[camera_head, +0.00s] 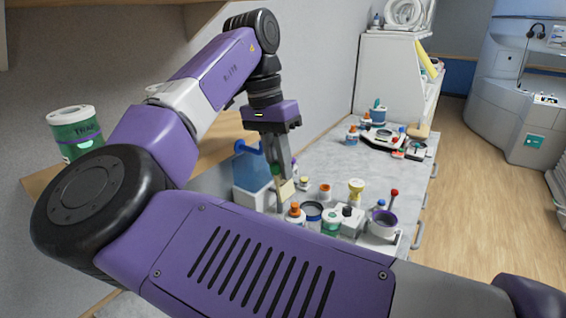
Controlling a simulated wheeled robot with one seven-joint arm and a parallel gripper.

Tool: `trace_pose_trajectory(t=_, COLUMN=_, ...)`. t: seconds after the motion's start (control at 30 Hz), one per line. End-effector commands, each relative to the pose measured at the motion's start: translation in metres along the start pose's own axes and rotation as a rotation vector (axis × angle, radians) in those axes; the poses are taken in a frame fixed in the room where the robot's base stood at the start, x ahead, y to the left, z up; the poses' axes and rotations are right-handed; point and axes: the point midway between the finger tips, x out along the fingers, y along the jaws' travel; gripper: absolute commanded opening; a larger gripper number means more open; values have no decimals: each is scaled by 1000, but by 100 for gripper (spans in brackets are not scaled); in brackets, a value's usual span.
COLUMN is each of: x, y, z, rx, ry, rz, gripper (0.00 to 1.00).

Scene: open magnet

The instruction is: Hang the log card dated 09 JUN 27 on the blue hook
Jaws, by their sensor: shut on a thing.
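My gripper (283,178) points down over the counter, beside the wall, with its fingers shut on a small pale yellow piece (287,190) that looks like a card. Its face is too small to read, so I cannot tell its date. A small green part (276,169) shows at the fingers; I cannot tell whether it belongs to the card. A blue rounded shape (242,147) shows left of my gripper, above a translucent blue container (250,167); I cannot tell whether it is the blue hook. No other hook is clear.
A white box (251,196) stands left of my gripper. Several jars and bottles crowd the counter to its right, including a purple-rimmed cup (383,222) and a yellow-topped jar (356,190). Counter space (335,165) behind them is clear. A green jar (75,132) stands on a wooden shelf.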

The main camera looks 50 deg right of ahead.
Motion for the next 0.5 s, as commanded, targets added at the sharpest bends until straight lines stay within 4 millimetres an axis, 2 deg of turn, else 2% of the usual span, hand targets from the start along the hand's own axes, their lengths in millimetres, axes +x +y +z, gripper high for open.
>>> trace_pose_trajectory(t=0.03, x=12, y=-63, z=16, rx=-111, ry=-40, rz=-204, gripper=0)
trace_pose_trajectory(t=0.23, x=12, y=-63, z=16, rx=-112, ry=-40, rz=-204, gripper=0)
trace_pose_trajectory(t=0.27, x=12, y=-63, z=16, rx=-112, ry=-40, rz=-204, gripper=20)
trace_pose_trajectory(t=0.37, x=12, y=-63, z=16, rx=-112, ry=-40, rz=-204, gripper=39)
trace_pose_trajectory(t=0.5, x=11, y=-62, z=16, rx=-110, ry=-39, rz=-200, gripper=41)
